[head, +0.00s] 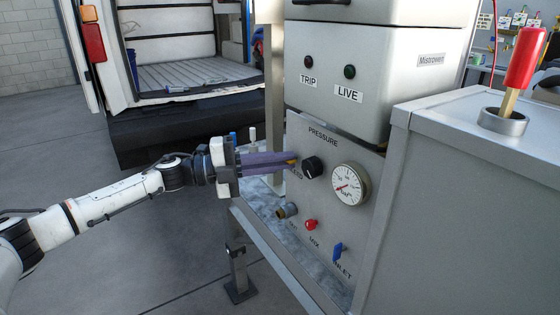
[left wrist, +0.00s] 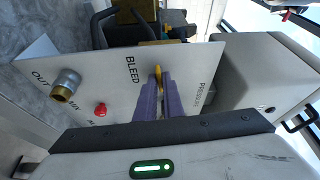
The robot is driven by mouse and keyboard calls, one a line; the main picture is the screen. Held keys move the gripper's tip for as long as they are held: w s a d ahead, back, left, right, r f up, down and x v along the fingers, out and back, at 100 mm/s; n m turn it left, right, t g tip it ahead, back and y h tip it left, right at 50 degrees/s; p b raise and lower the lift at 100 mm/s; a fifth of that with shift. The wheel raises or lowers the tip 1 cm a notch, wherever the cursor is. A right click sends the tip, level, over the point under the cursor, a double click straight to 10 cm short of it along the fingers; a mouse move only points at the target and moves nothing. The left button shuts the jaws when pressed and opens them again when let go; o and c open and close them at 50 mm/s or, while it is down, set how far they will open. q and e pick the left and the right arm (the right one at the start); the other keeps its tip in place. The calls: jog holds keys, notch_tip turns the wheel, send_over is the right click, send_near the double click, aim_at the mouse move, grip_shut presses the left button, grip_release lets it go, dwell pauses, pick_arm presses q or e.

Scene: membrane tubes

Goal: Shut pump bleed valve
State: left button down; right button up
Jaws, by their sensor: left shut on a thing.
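The bleed valve has a small yellow handle (head: 293,161) on the grey pump panel (head: 345,245), left of the black pressure knob (head: 312,167). Its BLEED label (left wrist: 132,70) reads clearly in the left wrist view and is partly covered in the head view. My left gripper (head: 288,161) reaches in from the left with its purple fingers pointing at the panel. Its fingertips are shut on the yellow handle, which shows between them in the left wrist view (left wrist: 157,72). Most of the handle is hidden by the fingers, so its exact angle is hard to tell. My right gripper is not in view.
A pressure gauge (head: 349,185) sits right of the knob. Below are a brass OUT fitting (head: 287,211), a red MIX knob (head: 311,225) and a blue INLET lever (head: 338,251). A grey cabinet with a red-handled tool (head: 523,60) stands at right. Open floor lies left.

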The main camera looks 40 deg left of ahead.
pick_arm(q)
jog(key=shift+m, duration=0.6)
jog(key=c, duration=1.9)
grip_release()
jog(key=shift+c, duration=0.2)
jog(key=v, duration=1)
jog(key=shift+s+r, duration=0.15)
jog(key=shift+a, duration=0.1)
